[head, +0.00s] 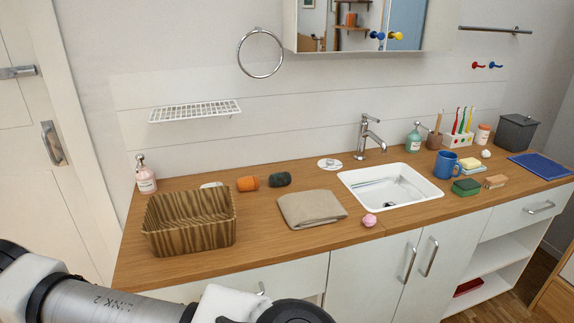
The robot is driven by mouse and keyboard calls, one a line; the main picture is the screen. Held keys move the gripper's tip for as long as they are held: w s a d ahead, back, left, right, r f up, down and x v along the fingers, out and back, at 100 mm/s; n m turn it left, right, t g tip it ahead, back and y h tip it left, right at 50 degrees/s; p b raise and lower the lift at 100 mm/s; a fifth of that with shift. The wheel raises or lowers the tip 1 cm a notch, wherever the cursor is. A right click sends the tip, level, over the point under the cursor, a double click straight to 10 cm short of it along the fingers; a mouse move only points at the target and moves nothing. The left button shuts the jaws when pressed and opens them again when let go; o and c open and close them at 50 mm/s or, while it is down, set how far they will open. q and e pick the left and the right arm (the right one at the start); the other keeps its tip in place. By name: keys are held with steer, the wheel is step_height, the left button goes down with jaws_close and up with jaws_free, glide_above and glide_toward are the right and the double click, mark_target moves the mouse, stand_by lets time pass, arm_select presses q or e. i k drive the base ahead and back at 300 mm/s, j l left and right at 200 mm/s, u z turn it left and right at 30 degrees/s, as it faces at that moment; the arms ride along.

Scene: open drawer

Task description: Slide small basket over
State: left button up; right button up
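A small brown striped basket (190,238) stands upright on the left end of the wooden counter (275,250), near its front edge. It looks empty. My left arm crosses the lower left corner of the head view, in front of and below the basket. The arm's end runs out of the bottom of the picture, so my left gripper is not seen. No part of my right arm or gripper shows. Nothing is seen touching the basket.
A soap bottle (146,178) and a white item (211,185) stand behind the basket. An orange roll (247,184), a green roll (280,180) and a folded beige cloth (311,208) lie to its right. Bare counter separates basket and cloth. The sink (388,188) is farther right.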

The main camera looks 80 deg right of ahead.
mark_target(177, 224)
steer(key=z, duration=2.45)
